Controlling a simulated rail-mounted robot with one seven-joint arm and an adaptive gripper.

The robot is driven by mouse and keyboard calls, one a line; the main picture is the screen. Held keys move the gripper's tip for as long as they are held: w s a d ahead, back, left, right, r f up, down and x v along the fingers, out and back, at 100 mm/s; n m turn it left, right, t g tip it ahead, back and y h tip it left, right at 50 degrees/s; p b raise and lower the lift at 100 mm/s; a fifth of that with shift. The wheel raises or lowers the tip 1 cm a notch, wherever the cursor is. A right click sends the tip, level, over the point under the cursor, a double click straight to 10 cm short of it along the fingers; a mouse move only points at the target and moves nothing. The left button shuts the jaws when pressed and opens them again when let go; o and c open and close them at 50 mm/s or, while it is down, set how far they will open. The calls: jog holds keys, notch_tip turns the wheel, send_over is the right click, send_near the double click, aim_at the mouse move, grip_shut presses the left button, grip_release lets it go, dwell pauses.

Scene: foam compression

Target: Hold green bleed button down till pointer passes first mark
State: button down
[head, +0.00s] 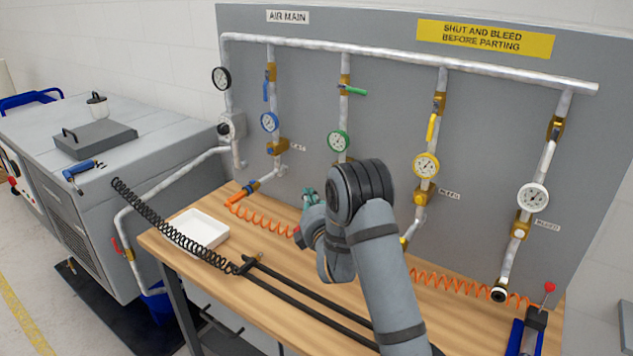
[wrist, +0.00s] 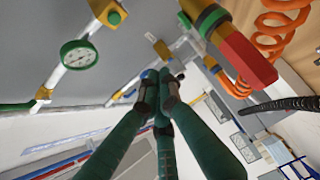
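My gripper (head: 309,196) is in front of the panel, below the green gauge. In the wrist view its dark green fingers (wrist: 161,77) are together and empty, apart from the button in the picture.
A red coupling (wrist: 247,55) and orange hose (wrist: 275,30) are close by in the wrist view. Blue (head: 269,122), yellow (head: 426,166) and white (head: 533,197) gauges stand on neighbouring drops. A white tray (head: 180,242) and black coiled hose (head: 160,224) are at left.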

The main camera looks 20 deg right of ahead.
jog(key=shift+s+d+r+h, duration=0.1)
jog(key=shift+d+h, duration=0.2)
jog(key=shift+d, duration=0.2)
jog(key=shift+w+d+r+p, duration=0.15)
jog(key=shift+w+d+p, duration=0.2)
jog(key=shift+d+p, duration=0.2)
jog(key=w+d+p, duration=0.2)
jog(key=d, duration=0.1)
jog(key=w+d, duration=0.1)
jog(key=shift+d+f+p, duration=0.2)
jog(key=shift+d+p, duration=0.1)
jog(key=shift+p, duration=0.1)
jog(key=shift+w+d, duration=0.5)
jog(key=shift+d, duration=0.35)
jog(key=shift+b, duration=0.3)
